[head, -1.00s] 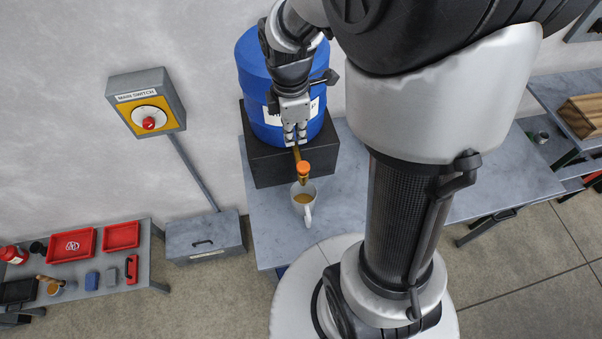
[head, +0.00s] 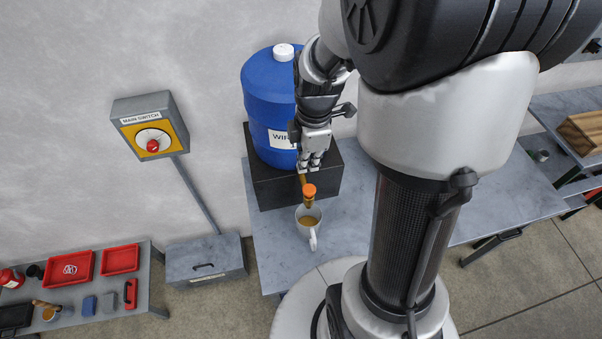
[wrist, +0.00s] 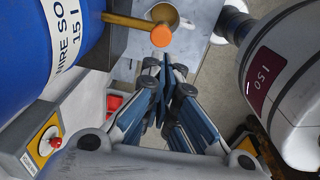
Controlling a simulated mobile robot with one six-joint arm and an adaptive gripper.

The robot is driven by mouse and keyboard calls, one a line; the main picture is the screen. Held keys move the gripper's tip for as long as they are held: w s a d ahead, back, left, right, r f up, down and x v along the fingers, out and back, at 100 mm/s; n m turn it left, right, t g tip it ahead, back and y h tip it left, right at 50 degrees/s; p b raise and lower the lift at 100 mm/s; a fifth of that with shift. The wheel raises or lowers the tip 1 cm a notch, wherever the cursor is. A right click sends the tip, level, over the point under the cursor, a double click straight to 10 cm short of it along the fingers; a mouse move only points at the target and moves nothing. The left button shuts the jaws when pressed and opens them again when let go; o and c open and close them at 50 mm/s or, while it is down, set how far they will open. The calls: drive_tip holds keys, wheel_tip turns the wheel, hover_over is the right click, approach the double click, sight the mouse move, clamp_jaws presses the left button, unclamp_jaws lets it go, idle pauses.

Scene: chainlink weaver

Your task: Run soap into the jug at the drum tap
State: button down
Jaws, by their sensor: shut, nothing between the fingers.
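The white jug (head: 311,226) stands upright under the tap, handle toward me, with amber liquid inside. In the wrist view the tap's orange knob (wrist: 161,35) covers part of the jug (wrist: 178,22). My gripper (head: 310,165) is shut and empty, just above and behind the knob in the head view; in the wrist view its fingers (wrist: 167,75) are apart from the knob.
A main switch box (head: 150,127) is on the wall at left. A grey lidded box (head: 205,262) stands on the floor below it. A low bench at left holds red trays (head: 120,258) and small items. The bench (head: 345,222) right of the jug is bare.

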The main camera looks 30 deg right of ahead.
sight(305, 191)
drive_tip(key=f, duration=0.9)
drive_tip(key=shift+w+a+f, duration=0.1)
drive_tip(key=shift+w+f, duration=0.15)
drive_tip(key=shift+f, duration=0.15)
wheel_tip(305, 191, down, 2)
drive_tip(key=b, duration=0.3)
drive_tip(key=shift+s+r, duration=0.1)
idle(0.8)
